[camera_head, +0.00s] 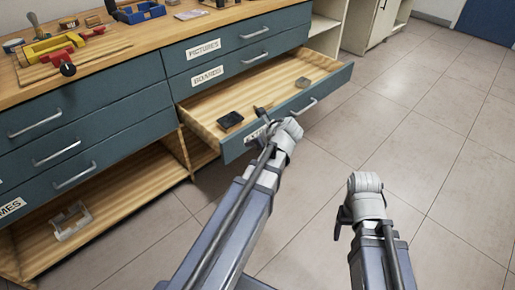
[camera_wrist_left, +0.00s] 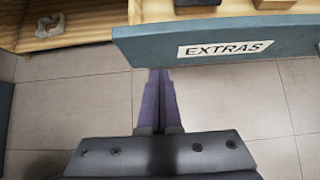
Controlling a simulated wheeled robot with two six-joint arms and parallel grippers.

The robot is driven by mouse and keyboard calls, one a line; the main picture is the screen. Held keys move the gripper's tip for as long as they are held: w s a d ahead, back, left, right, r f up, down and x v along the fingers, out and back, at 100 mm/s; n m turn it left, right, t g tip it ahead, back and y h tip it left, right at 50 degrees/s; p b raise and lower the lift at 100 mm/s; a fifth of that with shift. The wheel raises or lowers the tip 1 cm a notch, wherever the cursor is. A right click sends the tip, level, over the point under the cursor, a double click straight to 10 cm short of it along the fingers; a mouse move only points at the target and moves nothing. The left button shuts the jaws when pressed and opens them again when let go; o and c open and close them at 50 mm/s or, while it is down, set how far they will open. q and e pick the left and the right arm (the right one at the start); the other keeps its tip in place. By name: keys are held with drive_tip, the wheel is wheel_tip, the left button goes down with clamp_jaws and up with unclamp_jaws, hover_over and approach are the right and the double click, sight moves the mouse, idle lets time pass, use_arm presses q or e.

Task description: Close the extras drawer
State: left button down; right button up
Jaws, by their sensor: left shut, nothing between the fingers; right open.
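The extras drawer (camera_head: 325,92) is pulled well out below the boards drawer in the head view. A dark box and a small grey item lie inside it. Its teal front carries the EXTRAS label (camera_wrist_left: 225,49), clear in the left wrist view and partly hidden by my arm in the head view. My left gripper (camera_head: 262,116) is shut and empty at the label end of the drawer front. Its fingertips (camera_wrist_left: 160,73) appear at the front's lower edge; I cannot tell if they touch. My right gripper (camera_head: 341,222) is open and empty, low over the floor.
The pictures drawer (camera_head: 230,40) and boards drawer (camera_head: 240,65) above are closed. Tools and a yellow item (camera_head: 50,46) lie on the wooden worktop. A pale object (camera_head: 70,220) sits on the low shelf. Tiled floor at right is clear.

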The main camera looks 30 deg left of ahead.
sight(237, 138)
use_arm(q)
drive_tip(key=shift+w+a+f, duration=0.15)
drive_tip(key=shift+w+a, duration=0.15)
drive_tip(key=shift+a, duration=0.45)
drive_tip(key=shift+w+a+f, duration=0.15)
drive_tip(key=shift+w+a, duration=0.1)
drive_tip(key=shift+a, duration=0.55)
drive_tip(key=shift+w+a+f, duration=0.15)
drive_tip(key=shift+w+a, duration=0.15)
drive_tip(key=shift+a, duration=0.45)
use_arm(e)
drive_tip(key=shift+f, duration=0.45)
use_arm(q)
drive_tip(key=shift+a, duration=0.1)
drive_tip(key=shift+w+a, duration=0.15)
drive_tip(key=shift+a, duration=0.15)
drive_tip(key=w+a, duration=0.3)
drive_tip(key=a, duration=0.7)
drive_tip(key=w+a, duration=0.4)
drive_tip(key=a, duration=0.6)
drive_tip(key=w+a, duration=0.4)
drive_tip(key=a, duration=0.6)
drive_tip(key=shift+a, duration=0.35)
drive_tip(key=shift+w+a+r, duration=0.1)
drive_tip(key=shift+w, duration=0.05)
